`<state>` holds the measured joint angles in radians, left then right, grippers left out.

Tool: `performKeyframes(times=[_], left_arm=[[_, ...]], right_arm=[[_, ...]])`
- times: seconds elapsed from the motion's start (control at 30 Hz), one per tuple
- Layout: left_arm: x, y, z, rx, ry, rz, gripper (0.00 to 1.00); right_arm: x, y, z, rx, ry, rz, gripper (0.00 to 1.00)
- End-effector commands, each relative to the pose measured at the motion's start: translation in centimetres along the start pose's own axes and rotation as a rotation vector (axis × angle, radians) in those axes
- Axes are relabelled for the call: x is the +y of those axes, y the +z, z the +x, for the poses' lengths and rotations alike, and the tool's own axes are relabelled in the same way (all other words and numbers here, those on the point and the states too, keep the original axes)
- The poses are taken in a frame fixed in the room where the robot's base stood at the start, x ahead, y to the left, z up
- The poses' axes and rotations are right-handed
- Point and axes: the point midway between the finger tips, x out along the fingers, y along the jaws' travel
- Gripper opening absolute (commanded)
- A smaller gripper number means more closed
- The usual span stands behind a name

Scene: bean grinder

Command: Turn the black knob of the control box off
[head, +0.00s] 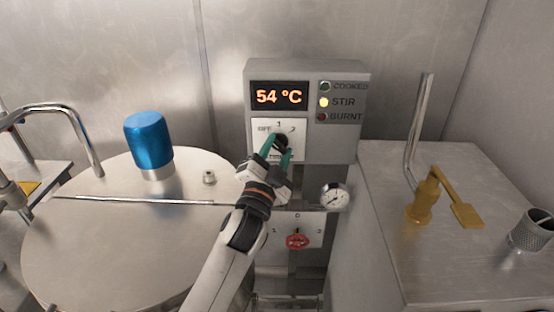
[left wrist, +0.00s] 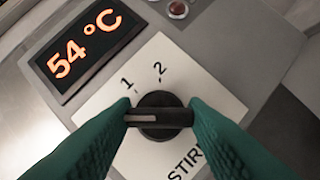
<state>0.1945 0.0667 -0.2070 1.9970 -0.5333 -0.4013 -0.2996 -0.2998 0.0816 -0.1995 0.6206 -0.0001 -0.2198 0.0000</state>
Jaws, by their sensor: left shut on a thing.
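My left gripper (head: 278,150) is shut on the knob. In the left wrist view, its green fingers (left wrist: 160,118) press both ends of the knob's bar (left wrist: 160,117). The bar's white mark points left, past the 1, toward the side where OFF is printed. The left finger hides the OFF label there. My right gripper is not in view.
Below are a gauge (head: 335,196) and a red knob (head: 297,241). A round metal lid (head: 110,240) with a blue cylinder (head: 149,140) lies left; a yellow lever (head: 440,198) stands right.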

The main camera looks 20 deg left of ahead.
Motion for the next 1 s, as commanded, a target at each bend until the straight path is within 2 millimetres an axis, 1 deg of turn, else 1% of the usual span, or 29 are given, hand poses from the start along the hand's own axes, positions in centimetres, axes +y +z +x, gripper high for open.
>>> performKeyframes(times=[0.03, 0.13, 0.6, 0.63, 0.73, 1.0], left_arm=[[-0.4, -0.27, -0.11, 0.004, 0.0, -0.012, 0.17], [-0.35, -0.23, -0.09, 0.004, 0.007, -0.029, 0.17], [-0.31, -0.2, -0.07, 0.006, 0.01, -0.041, 0.17], [-0.31, -0.2, -0.07, 0.006, 0.01, -0.041, 0.45], [-0.26, -0.17, -0.06, 0.005, 0.011, -0.04, 0.61], [-0.14, -0.08, -0.06, 0.002, 0.013, -0.039, 0.62]], right_arm=[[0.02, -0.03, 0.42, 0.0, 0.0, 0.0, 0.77], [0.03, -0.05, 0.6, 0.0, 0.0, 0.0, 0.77], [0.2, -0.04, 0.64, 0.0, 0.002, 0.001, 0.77], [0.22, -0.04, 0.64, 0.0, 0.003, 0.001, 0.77], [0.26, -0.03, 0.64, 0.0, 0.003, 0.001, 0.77], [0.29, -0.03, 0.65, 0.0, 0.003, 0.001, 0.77]])
